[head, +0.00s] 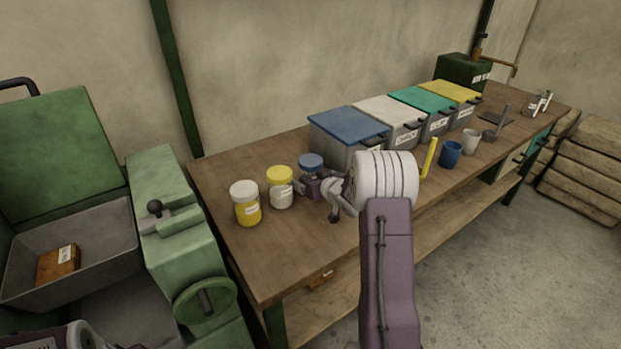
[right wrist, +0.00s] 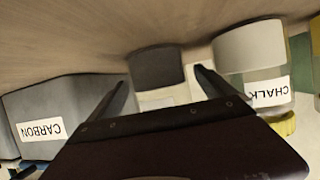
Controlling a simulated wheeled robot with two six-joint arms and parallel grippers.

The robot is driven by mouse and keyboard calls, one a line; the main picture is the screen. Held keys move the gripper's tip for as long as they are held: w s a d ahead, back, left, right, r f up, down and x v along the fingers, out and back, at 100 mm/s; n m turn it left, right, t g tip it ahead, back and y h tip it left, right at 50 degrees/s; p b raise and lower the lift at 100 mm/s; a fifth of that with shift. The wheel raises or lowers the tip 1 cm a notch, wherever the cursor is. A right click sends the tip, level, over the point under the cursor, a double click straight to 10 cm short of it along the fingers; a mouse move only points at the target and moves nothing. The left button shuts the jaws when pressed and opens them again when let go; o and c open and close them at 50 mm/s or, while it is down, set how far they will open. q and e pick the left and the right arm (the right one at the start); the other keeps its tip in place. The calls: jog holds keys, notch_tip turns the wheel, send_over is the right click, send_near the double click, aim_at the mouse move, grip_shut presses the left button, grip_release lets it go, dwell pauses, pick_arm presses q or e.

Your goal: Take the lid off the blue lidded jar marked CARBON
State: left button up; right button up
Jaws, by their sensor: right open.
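The blue-lidded jar (head: 311,163) stands upright on the bench, third in a row of jars, its lid on. My right gripper (head: 314,184) is at its body, below the lid, partly covering it. In the right wrist view, which is upside down, the jar's dark contents (right wrist: 157,68) show between the two open fingers of my right gripper (right wrist: 163,80). Its lid is hidden there by the gripper, and its label is too hidden to read. Whether the fingers touch the glass I cannot tell. My left gripper is out of view.
A white jar with a yellow lid (head: 280,188), labelled CHALK in the wrist view (right wrist: 268,94), stands close beside it. A yellow jar with a white lid (head: 245,204) is further left. A blue-lidded bin (head: 347,126), labelled CARBON (right wrist: 41,130), stands close behind. The bench front-left is clear.

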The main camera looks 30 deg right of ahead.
aim_at(311, 160)
jog(key=shift+s, duration=0.1)
jog(key=c, duration=0.5)
jog(key=shift+r, duration=0.1)
jog(key=c, duration=1.3)
notch_tip(311, 160, up, 10)
jog(key=p, duration=0.4)
jog(key=o, duration=1.1)
grip_shut()
notch_tip(311, 160, up, 11)
jog(key=p, duration=1.1)
